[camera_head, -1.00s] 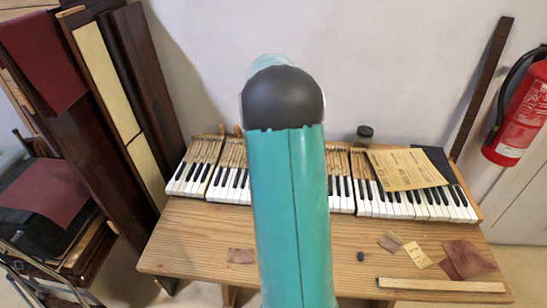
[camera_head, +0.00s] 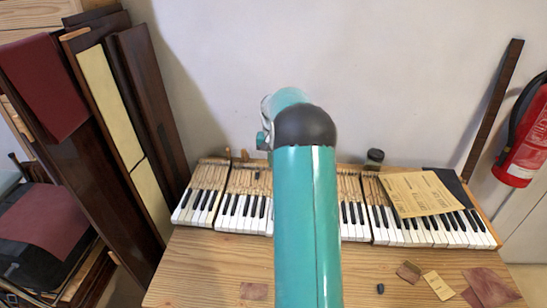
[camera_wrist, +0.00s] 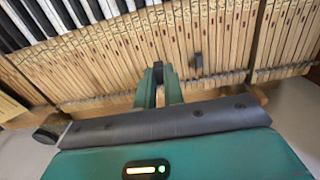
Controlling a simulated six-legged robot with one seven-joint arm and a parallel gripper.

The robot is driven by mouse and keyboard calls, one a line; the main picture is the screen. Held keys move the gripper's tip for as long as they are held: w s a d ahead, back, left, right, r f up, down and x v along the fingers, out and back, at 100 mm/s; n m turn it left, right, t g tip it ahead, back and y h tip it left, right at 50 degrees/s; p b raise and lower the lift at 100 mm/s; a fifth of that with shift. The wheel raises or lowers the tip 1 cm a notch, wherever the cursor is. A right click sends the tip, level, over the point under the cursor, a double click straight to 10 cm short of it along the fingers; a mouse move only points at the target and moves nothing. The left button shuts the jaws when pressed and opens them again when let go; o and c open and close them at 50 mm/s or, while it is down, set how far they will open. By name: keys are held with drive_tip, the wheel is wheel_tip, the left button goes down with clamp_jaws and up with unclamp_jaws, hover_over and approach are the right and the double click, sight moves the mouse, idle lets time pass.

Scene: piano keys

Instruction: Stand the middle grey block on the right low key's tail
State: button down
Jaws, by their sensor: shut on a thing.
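My gripper (camera_wrist: 159,80) hangs over the pale wooden key tails (camera_wrist: 110,60) in the wrist view, its two green fingers close together. A dark grey block (camera_wrist: 158,72) shows between the fingertips, mostly hidden by them. Whether it touches the tails I cannot tell. Another dark grey block (camera_wrist: 197,62) stands on the tails just right of the gripper; it also shows in the head view (camera_head: 257,174), left of my arm. A small dark block (camera_head: 380,288) lies on the table. My arm hides the gripper's fingers and the middle keys in the head view. I cannot tell which keys sit low.
The keyboard (camera_head: 240,212) lies along the back of the wooden table (camera_head: 205,262). A yellow paper (camera_head: 415,193) covers keys at right, beside a small jar (camera_head: 374,158). Dark panels (camera_head: 150,110) lean at left. Scraps (camera_head: 438,285) lie at front right.

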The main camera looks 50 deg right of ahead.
drive_tip(key=shift+f, duration=3.7)
drive_tip(key=shift+d+f, duration=0.1)
drive_tip(key=shift+f, duration=0.3)
drive_tip(key=c, duration=1.8)
unclamp_jaws()
drive_tip(key=shift+c, duration=0.2)
drive_tip(key=shift+r, duration=0.15)
drive_tip(key=shift+r, duration=1)
drive_tip(key=o, duration=0.6)
drive_tip(key=shift+c, duration=0.2)
